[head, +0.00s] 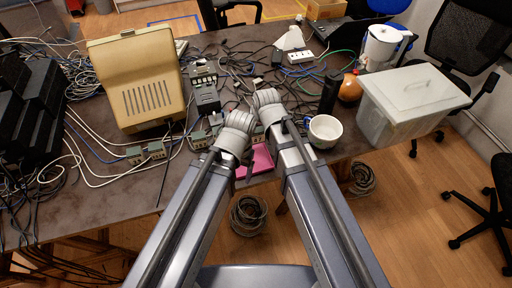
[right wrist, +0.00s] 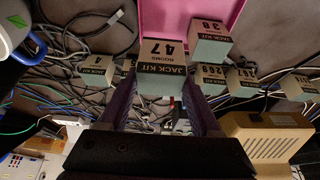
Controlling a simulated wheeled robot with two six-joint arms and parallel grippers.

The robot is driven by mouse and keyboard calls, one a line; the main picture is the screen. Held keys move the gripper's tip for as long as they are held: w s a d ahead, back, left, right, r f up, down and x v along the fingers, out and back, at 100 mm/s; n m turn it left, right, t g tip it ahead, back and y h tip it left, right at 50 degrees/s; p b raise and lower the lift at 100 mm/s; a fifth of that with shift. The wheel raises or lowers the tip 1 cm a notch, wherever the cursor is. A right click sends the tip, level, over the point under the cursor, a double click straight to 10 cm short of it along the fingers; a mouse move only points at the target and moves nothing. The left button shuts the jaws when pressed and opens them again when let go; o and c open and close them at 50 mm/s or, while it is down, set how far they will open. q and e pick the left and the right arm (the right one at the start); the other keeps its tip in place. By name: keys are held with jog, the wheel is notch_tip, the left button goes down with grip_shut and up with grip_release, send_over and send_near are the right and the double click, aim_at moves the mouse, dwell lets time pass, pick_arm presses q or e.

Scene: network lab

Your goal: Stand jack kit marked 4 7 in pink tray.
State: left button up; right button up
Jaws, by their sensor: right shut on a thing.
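The jack kit marked 47 (right wrist: 163,72) is a small grey-green box with a beige label, held between the dark fingers of my right gripper (right wrist: 160,84) in the right wrist view. The pink tray (right wrist: 180,14) lies behind and above it in that view; whether the kit is over the tray or beside it I cannot tell. In the head view the tray (head: 262,160) shows between my arms near the table's front edge, partly covered. My left gripper (head: 247,157) is a dark shape by the tray, mostly hidden by its arm; its jaws are unclear.
A kit marked 38 (right wrist: 210,42) is close to the tray's edge. A beige device (head: 140,80) is left, a white mug (head: 325,131) and lidded bin (head: 410,100) right.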

aim_at(256, 141)
jog(key=shift+f+b, duration=2.6)
jog(key=shift+f, duration=0.65)
jog(key=shift+f, duration=0.1)
jog(key=shift+f+b, duration=0.15)
jog(key=shift+b, duration=0.15)
jog(key=o, duration=1.2)
jog(key=p+v, duration=1.2)
jog(key=v, duration=0.1)
jog(key=s+d+g+h, duration=0.1)
jog(key=s, duration=0.3)
jog(key=s+d+f+g+h, duration=0.1)
jog(key=s+d+g, duration=0.1)
jog(key=s, duration=0.2)
jog(key=s+d+f+g, duration=0.1)
jog(key=s, duration=0.3)
jog(key=shift+d+g+h, duration=0.25)
jog(key=shift+g+h, duration=0.05)
jog(key=shift+h, duration=0.1)
